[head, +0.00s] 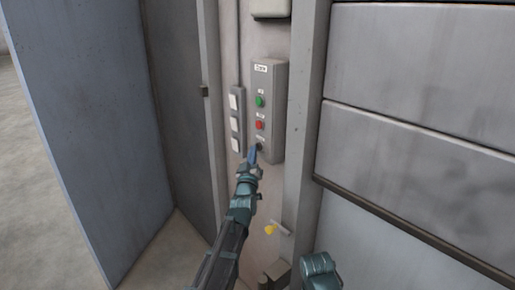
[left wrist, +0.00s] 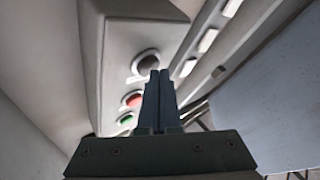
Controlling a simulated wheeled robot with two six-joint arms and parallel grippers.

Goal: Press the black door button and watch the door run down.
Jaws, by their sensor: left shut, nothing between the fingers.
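A grey control box (head: 273,85) on the wall carries a green button (head: 260,101), a red button (head: 259,124) and, lowest, the black door button (head: 259,146). My left gripper (head: 252,156) is shut and empty, its tips right by the black button. In the left wrist view, the black button (left wrist: 147,62) sits just beyond the fingertips (left wrist: 160,75), which overlap its edge; I cannot tell whether they touch. The grey panelled door (head: 420,130) is at the right, with a dark strip along its lower edge. My right gripper is out of view.
A narrow strip of white switches (head: 236,118) is left of the box. A grey post (head: 303,130) stands between box and door. An open blue-grey panel (head: 85,120) is at the left. Bare floor (head: 30,200) shows far left.

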